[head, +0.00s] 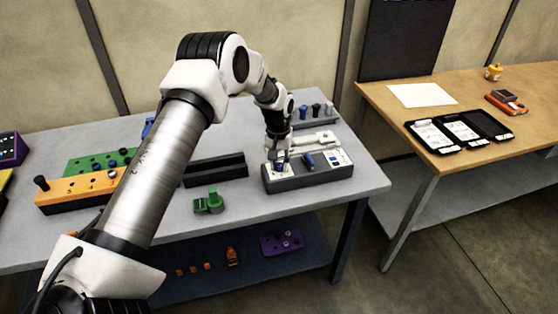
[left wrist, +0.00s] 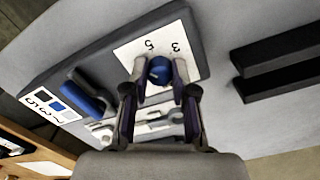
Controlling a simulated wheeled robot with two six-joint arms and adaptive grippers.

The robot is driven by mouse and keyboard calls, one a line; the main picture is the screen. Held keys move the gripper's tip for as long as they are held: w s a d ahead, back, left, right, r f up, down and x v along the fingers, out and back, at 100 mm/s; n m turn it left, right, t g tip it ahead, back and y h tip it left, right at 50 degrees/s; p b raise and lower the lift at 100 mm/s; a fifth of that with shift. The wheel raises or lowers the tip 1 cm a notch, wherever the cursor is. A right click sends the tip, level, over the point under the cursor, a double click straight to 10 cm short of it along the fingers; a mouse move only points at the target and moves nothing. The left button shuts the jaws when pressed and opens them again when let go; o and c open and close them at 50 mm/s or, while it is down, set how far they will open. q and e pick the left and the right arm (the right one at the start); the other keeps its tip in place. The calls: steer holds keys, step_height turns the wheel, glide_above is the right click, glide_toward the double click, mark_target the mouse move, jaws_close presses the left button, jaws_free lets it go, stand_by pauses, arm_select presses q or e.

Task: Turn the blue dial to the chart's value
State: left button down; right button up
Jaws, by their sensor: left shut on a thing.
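The blue dial (left wrist: 159,70) sits on a white plate (left wrist: 183,50) with the printed numbers 3 and 5 visible, seen upside down in the left wrist view. My left gripper (left wrist: 160,82) is shut on the dial, one finger on each side. In the head view my left gripper (head: 280,158) comes down on the left part of the grey control box (head: 310,180) and mostly hides the dial. The chart (left wrist: 48,105) is a white card with coloured squares and digits at the box's other end. It also shows in the head view (head: 341,157). I cannot read its blue row surely.
A blue lever (head: 308,160) stands on the box between dial and chart. A light grey wrench-like part (head: 318,139) lies behind. A black slotted block (head: 216,170) and a green part (head: 209,201) stand to the left. The table front is clear.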

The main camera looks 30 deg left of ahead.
mark_target(279, 165)
arm_select(q)
steer(key=n, duration=0.2)
steer(key=n+p, duration=0.1)
steer(key=n, duration=0.1)
steer(key=shift+s+d+f+n, duration=0.1)
steer(key=shift+s+f+n, duration=0.1)
steer(key=shift+n, duration=0.2)
stand_by(0.4)
steer(key=c, duration=0.9)
jaws_free()
steer(key=shift+w, duration=0.1)
steer(key=shift+w+r, duration=0.1)
step_height(279, 165, up, 12)
steer(key=shift+f, duration=0.1)
